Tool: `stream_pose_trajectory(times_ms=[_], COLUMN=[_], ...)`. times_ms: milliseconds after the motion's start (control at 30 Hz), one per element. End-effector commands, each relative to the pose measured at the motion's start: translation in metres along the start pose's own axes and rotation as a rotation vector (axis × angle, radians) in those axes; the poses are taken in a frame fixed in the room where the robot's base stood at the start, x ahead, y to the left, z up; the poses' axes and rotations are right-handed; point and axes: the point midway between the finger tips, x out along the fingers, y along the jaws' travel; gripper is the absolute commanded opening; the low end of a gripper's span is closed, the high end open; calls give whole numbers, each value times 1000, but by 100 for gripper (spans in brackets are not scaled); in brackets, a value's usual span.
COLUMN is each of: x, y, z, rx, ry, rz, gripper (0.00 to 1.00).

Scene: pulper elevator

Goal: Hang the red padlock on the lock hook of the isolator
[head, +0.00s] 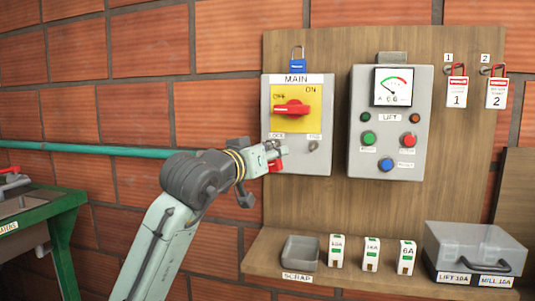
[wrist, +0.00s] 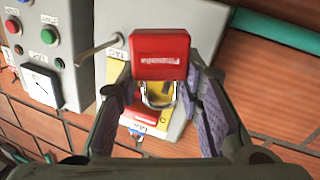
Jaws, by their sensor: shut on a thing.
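My gripper (head: 268,158) is shut on the red padlock (head: 275,165), in front of the lower left of the grey isolator box (head: 318,112). In the wrist view my two fingers (wrist: 161,76) hold the sides of the red padlock body (wrist: 160,50). Its metal shackle (wrist: 158,98) points toward the bottom of that picture. The red isolator handle (head: 292,108) lies roughly level on a yellow plate (head: 308,126).
A blue padlock (head: 295,67) is above the MAIN label. The LIFT panel (head: 389,160) stands out to the right of the isolator. A green pipe (head: 90,150) runs along the wall.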

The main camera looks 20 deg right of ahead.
Motion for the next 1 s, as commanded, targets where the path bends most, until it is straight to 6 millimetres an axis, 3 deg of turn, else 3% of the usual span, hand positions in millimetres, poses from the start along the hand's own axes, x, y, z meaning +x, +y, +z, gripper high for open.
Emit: stream_pose_trajectory(times_ms=[433, 1000], x=[21, 23], y=[-7, -8], z=[6, 9], rx=[-1, 1], ry=[1, 0], rz=[0, 0], gripper=[3, 3])
